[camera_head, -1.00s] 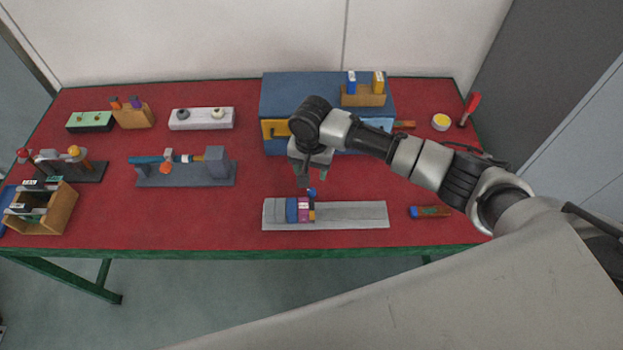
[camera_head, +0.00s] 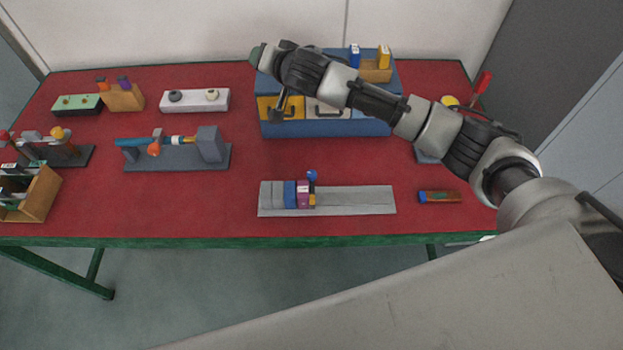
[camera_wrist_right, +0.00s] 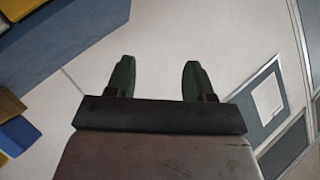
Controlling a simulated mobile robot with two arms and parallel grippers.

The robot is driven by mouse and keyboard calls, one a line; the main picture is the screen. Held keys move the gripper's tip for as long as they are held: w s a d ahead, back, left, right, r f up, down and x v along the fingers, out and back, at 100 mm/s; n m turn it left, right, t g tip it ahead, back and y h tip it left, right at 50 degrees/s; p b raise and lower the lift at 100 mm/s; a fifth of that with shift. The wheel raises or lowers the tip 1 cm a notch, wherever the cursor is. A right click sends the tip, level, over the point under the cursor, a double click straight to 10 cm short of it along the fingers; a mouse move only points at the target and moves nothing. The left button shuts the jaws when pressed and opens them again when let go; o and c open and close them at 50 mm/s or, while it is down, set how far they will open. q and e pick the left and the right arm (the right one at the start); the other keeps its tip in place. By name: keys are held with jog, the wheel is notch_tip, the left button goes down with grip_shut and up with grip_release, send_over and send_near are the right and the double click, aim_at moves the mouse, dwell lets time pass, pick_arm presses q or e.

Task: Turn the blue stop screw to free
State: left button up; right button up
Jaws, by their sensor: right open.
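The blue stop screw (camera_head: 312,175) shows as a small blue knob standing on the row of blocks on the grey rail (camera_head: 355,201) at the table's front middle. Below it are blue, pink and orange blocks (camera_head: 301,195). My right gripper (camera_head: 257,57) is raised over the back of the table, far behind and above the screw. In the right wrist view its two dark fingers (camera_wrist_right: 156,80) are apart with nothing between them, facing the wall. My left gripper is in neither view now.
A blue drawer cabinet (camera_head: 330,130) stands under my right arm. A grey fixture (camera_head: 178,160) with a teal and orange part is to the left. A wooden box (camera_head: 40,196) is at the left edge.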

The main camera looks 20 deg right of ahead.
jog(key=s+a+r+n+g+y+b, duration=0.5)
jog(key=s+a+r+n+y+b, duration=0.4)
jog(key=n+y, duration=0.7)
jog(key=s+a+f+n+g+h+b, duration=0.2)
jog(key=s+f+n+g+h+b, duration=0.35)
jog(key=n+g, duration=0.45)
jog(key=n+t+h+b, duration=0.2)
jog(key=h+b, duration=0.5)
jog(key=h, duration=0.8)
send_over(312, 174)
notch_tip(312, 174, down, 14)
notch_tip(312, 174, down, 10)
jog(key=shift+f, duration=0.15)
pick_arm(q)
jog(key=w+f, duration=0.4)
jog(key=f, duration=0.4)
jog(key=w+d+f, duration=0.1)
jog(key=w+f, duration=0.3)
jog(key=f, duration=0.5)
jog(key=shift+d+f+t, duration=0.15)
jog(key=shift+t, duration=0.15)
